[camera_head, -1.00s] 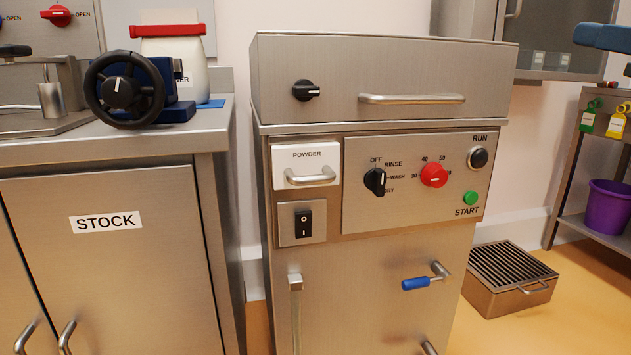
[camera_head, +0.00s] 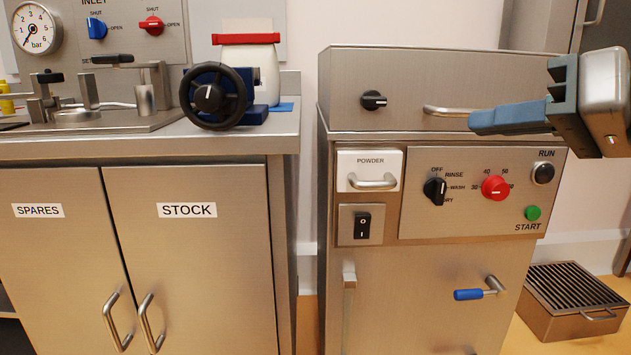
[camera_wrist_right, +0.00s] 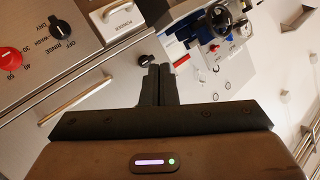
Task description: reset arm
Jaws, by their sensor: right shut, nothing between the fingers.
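My right gripper (camera_head: 474,124) reaches in from the right edge in the head view, in front of the steel machine (camera_head: 430,260). Its fingers point left, near the lid handle (camera_head: 447,111), and look apart from it, though the depth is hard to judge. In the right wrist view the gripper's two dark fingers (camera_wrist_right: 159,72) are together with nothing between them. The powder drawer (camera_head: 369,172) is shut. My left gripper is not in view.
A steel counter (camera_head: 160,146) on the left carries a black handwheel (camera_head: 212,96) and a white jar with a red lid (camera_head: 252,62). A blue-handled lever (camera_head: 470,294) sticks out of the machine's front. A grated box (camera_head: 570,300) stands on the floor at right.

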